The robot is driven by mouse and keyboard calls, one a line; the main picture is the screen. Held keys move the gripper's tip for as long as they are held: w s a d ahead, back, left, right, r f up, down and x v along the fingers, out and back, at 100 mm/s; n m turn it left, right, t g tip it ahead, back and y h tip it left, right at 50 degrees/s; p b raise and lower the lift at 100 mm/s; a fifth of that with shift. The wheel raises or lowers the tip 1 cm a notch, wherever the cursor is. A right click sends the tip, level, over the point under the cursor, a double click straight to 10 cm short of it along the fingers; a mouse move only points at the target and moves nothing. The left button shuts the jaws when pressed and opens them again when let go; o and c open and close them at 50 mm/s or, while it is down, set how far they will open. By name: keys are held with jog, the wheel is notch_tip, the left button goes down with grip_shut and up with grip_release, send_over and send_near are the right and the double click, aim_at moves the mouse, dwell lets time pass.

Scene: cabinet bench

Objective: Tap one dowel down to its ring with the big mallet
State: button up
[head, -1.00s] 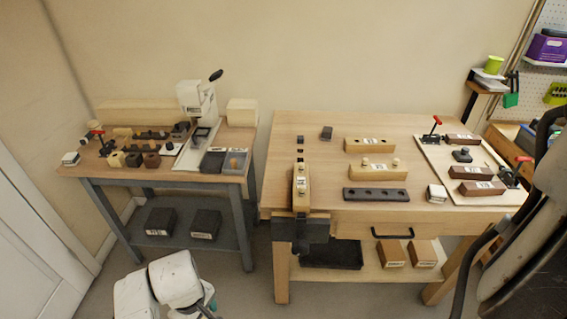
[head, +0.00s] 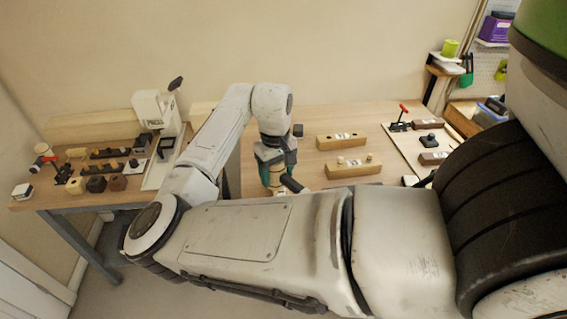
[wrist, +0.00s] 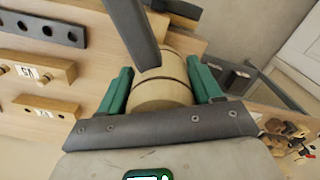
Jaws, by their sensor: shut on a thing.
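My gripper (wrist: 162,88), with green fingers, is shut on a pale wooden cylinder with dark bands, which looks like the big mallet's head (wrist: 160,92). A dark bar in front of it in the wrist view may be its handle. In the head view my gripper (head: 272,175) hangs over the bench's left part. A pale block with two light dowels (head: 353,169) stands right of it, and shows in the wrist view at left (wrist: 48,70). Another pale block (head: 342,141) lies behind it. The block at the bench's front vise is hidden by my arm in the head view.
A dark strip with holes (wrist: 38,28) lies on the bench in the wrist view. A side table (head: 120,195) with small blocks and a press (head: 155,112) stands at left.

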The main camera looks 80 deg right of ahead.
aim_at(284, 180)
jog(key=shift+s+d+r, duration=0.5)
jog(key=shift+s+d, duration=0.05)
jog(key=shift+s, duration=0.25)
jog(key=shift+f, duration=0.15)
notch_tip(284, 180, down, 4)
jog(key=b, duration=0.5)
jog(key=shift+f, duration=0.25)
jog(key=shift+s+r+p, duration=0.1)
jog(key=shift+r+p, duration=0.05)
jog(key=shift+p, duration=0.45)
